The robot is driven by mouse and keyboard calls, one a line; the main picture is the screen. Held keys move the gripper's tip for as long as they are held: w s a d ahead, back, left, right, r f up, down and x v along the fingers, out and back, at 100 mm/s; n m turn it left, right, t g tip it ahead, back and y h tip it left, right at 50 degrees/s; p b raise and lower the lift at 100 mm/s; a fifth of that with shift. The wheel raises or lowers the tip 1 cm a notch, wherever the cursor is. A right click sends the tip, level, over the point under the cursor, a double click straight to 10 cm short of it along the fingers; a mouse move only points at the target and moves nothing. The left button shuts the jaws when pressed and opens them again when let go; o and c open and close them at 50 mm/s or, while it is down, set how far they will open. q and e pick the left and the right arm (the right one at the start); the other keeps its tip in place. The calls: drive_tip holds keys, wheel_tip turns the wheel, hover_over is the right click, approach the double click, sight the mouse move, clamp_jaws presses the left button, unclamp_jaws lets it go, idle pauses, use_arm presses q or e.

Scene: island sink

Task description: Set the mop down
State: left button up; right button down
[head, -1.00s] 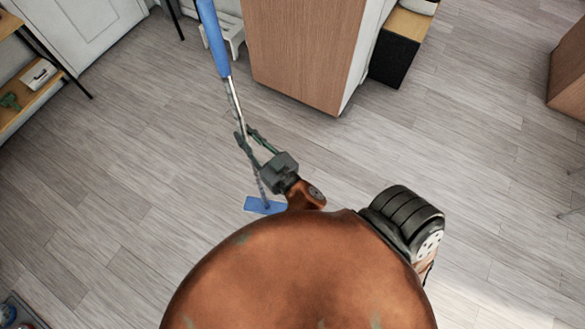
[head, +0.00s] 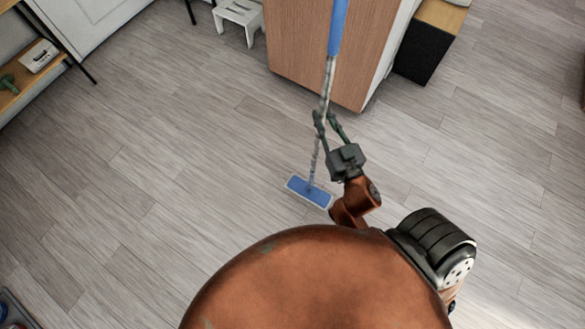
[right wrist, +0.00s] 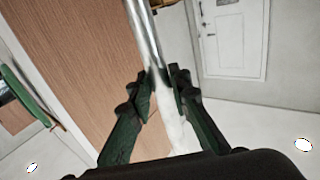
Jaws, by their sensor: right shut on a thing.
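The mop has a blue upper handle (head: 338,28), a thin silver pole and a flat blue head (head: 309,191). It stands close to upright in the head view, its head low at or just above the floor; I cannot tell if it touches. My right gripper (head: 320,118) is shut on the pole below the blue handle. In the right wrist view the silver pole (right wrist: 148,45) runs between the two dark green fingers of the right gripper (right wrist: 160,80). My left gripper is not in view.
A wood-faced cabinet (head: 305,60) stands just behind the mop. A white step stool (head: 238,18) is left of it and a black box (head: 425,50) right of it. A shelf (head: 28,72) stands at the far left. The wooden floor (head: 130,170) between is clear.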

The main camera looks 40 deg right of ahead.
drive_tip(key=shift+w+d+f+h+b, duration=0.3)
drive_tip(key=shift+d+f+b, duration=0.15)
drive_tip(key=shift+d+f, duration=0.2)
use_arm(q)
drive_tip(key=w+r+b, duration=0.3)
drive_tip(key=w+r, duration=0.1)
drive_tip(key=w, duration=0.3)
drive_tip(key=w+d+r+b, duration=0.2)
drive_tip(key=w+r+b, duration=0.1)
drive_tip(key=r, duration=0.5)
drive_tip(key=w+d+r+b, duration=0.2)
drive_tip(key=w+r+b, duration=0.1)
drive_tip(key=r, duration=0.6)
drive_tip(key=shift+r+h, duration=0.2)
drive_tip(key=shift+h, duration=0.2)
use_arm(e)
drive_tip(key=w+f, duration=1.2)
drive_tip(key=w, duration=0.1)
drive_tip(key=shift+f, duration=0.25)
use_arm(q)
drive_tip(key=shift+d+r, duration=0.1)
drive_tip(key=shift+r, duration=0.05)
use_arm(e)
drive_tip(key=shift+f, duration=0.1)
drive_tip(key=c, duration=2.2)
unclamp_jaws()
drive_tip(key=shift+f, duration=0.15)
drive_tip(key=o, duration=0.4)
